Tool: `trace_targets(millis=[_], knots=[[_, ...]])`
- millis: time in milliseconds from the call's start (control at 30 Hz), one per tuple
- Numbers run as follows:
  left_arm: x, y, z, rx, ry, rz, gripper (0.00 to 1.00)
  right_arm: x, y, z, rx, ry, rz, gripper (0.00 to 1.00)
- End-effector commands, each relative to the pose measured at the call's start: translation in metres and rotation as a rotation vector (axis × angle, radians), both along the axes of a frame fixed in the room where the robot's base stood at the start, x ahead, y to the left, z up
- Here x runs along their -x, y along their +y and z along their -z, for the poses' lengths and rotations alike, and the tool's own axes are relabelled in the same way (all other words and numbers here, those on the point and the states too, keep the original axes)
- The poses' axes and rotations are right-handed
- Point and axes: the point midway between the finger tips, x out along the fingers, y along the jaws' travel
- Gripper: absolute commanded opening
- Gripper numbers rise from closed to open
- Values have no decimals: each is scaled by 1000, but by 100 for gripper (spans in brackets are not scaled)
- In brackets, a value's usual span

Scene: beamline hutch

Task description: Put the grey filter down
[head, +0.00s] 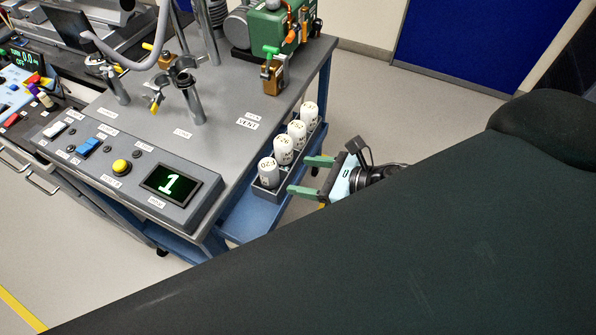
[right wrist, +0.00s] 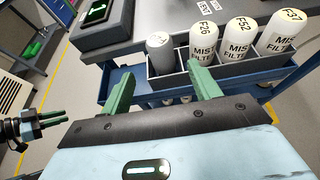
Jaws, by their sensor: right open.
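The grey filter (right wrist: 160,52) stands upright in the end slot of the filter rack, at the left end in the right wrist view. In the head view it is the nearest filter (head: 268,172). The rack (right wrist: 172,86) is a grey tray on the cart's blue side shelf. My right gripper (head: 300,176) is open beside the rack, and nothing is between its green fingers. In the right wrist view its fingertips (right wrist: 163,66) are either side of the grey filter's line, short of it. Another gripper, apparently my left (right wrist: 50,119), shows at the left edge; its opening is unclear.
White mist filters (right wrist: 239,38) fill the other visible slots in a row. The cart top (head: 225,125) carries a control box with a display (head: 168,185) reading 1, posts and a green pump (head: 268,28). The floor right of the cart is clear.

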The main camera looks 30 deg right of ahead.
Motion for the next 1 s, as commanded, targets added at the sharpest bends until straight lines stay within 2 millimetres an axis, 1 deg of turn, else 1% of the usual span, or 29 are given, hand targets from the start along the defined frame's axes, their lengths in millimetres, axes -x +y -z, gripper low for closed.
trace_targets(millis=[333, 467, 567, 633, 733, 867, 900, 967, 1000], knots=[[0, -1, 0, 1, 0, -1, 25, 1, 0, 0, -4, 1, 2, 62], [0, 0, 0, 1, 0, -1, 25, 4, 7, 7, -95, 69, 44, 62], [0, 0, 0, 1, 0, -1, 25, 9, 21, 20, -282, 206, 138, 62], [0, 0, 0, 1, 0, -1, 25, 15, 30, 32, -460, 339, 235, 62], [0, 0, 0, 1, 0, -1, 25, 24, 39, 52, -736, 544, 405, 62], [0, 0, 0, 1, 1, -1, 25, 41, 43, 81, -1097, 798, 650, 62], [0, 0, 0, 1, 0, -1, 25, 47, 43, 91, -1208, 871, 733, 62], [0, 0, 0, 1, 0, -1, 25, 58, 40, 107, -1376, 974, 864, 62], [0, 0, 0, 1, 0, -1, 25, 67, 37, 118, -1489, 1037, 954, 62]])
